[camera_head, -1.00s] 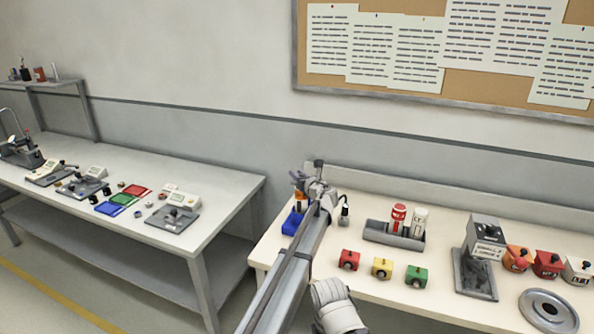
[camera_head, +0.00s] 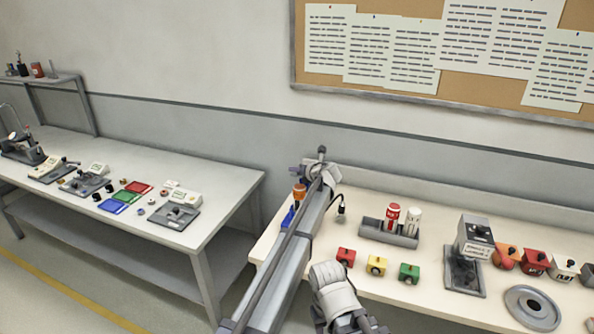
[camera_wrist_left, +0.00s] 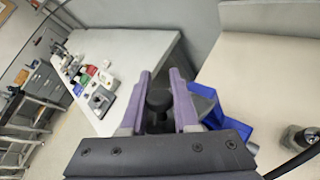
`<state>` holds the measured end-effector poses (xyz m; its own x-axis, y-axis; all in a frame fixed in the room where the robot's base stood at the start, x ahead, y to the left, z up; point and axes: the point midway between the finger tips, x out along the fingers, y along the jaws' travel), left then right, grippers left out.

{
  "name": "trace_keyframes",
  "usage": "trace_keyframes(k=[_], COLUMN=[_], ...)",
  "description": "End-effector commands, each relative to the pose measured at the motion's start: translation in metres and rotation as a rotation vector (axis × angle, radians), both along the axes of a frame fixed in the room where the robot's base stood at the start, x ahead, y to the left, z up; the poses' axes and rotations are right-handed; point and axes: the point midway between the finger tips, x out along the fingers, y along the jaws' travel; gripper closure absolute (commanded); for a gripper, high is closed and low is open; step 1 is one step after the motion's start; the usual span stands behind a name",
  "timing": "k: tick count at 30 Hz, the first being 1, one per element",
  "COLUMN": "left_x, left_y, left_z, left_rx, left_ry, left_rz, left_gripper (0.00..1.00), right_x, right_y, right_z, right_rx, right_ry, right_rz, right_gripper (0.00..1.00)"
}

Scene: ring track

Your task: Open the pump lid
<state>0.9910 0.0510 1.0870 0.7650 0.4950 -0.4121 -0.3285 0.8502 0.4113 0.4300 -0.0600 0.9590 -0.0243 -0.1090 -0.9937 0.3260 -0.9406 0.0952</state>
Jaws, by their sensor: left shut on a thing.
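My left gripper (camera_wrist_left: 158,100) has its purple fingers on either side of a small black knob-like piece (camera_wrist_left: 158,98) and is shut on it. In the head view the left gripper (camera_head: 318,178) is above the back left part of the near bench, partly hidden by its own arm. No part is clearly readable as a pump lid; I cannot tell whether the black piece is it. My right gripper is not in view.
On the near bench are an orange container (camera_head: 299,191), a grey rack (camera_head: 388,233) with red and white bottles, three coloured blocks (camera_head: 376,266), a grey device (camera_head: 470,255) and a round metal plate (camera_head: 532,307). Blue bins (camera_wrist_left: 232,133) lie below the gripper. Another bench (camera_head: 225,188) stands left.

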Motion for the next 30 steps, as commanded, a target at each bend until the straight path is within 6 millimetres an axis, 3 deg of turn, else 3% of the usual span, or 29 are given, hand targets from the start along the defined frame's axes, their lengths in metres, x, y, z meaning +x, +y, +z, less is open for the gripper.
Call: trace_keyframes(k=[7,8,15,25,30], left_x=[0.001,0.001,0.001,-0.001,-0.011], left_y=[-0.001,-0.001,0.000,0.000,-0.003], left_z=[0.001,0.000,0.000,0.002,0.009], left_rx=[0.000,0.001,0.000,0.000,0.000], left_ry=[-0.002,-0.003,-0.002,-0.002,-0.002], left_rz=[-0.002,-0.002,-0.002,0.000,0.001], left_gripper=[1.00,0.68,0.41,0.41,0.41], right_x=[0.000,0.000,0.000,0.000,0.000], right_y=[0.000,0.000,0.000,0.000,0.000], right_z=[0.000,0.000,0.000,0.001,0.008], right_rx=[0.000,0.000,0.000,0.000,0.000], right_ry=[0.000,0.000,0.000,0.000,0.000], right_rz=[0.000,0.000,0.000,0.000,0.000], right_gripper=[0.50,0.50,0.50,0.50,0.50])
